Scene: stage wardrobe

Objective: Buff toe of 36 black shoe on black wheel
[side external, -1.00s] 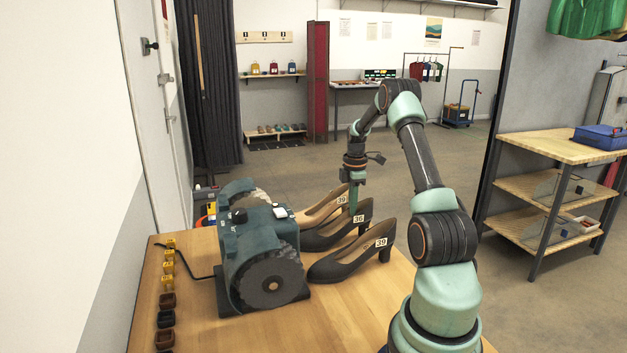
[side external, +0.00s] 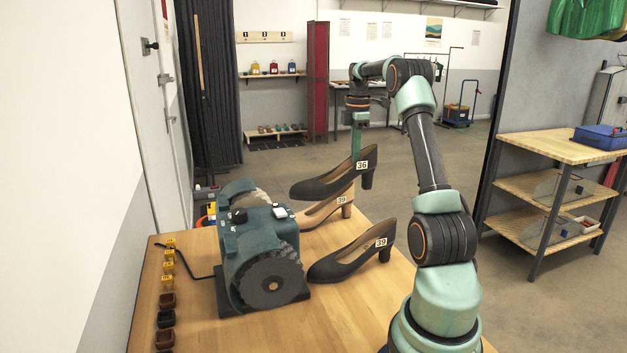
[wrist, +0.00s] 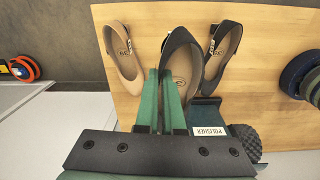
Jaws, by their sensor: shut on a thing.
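My gripper (side external: 357,152) is shut on the heel end of the black shoe tagged 36 (side external: 318,187) and holds it above the table. The shoe is roughly level, toe pointing left toward the polisher, apart from it. In the wrist view the shoe (wrist: 183,105) hangs between the other two shoes, partly hidden by my fingers (wrist: 166,75). The teal polisher (side external: 245,255) stands at the left. Its near wheel (side external: 290,280) is dark and also shows in the wrist view (wrist: 245,140).
A tan shoe tagged 39 (side external: 315,218) stands beneath the held shoe. Another black shoe (side external: 345,262) stands nearer the side camera, right of the polisher. The table's front middle is clear.

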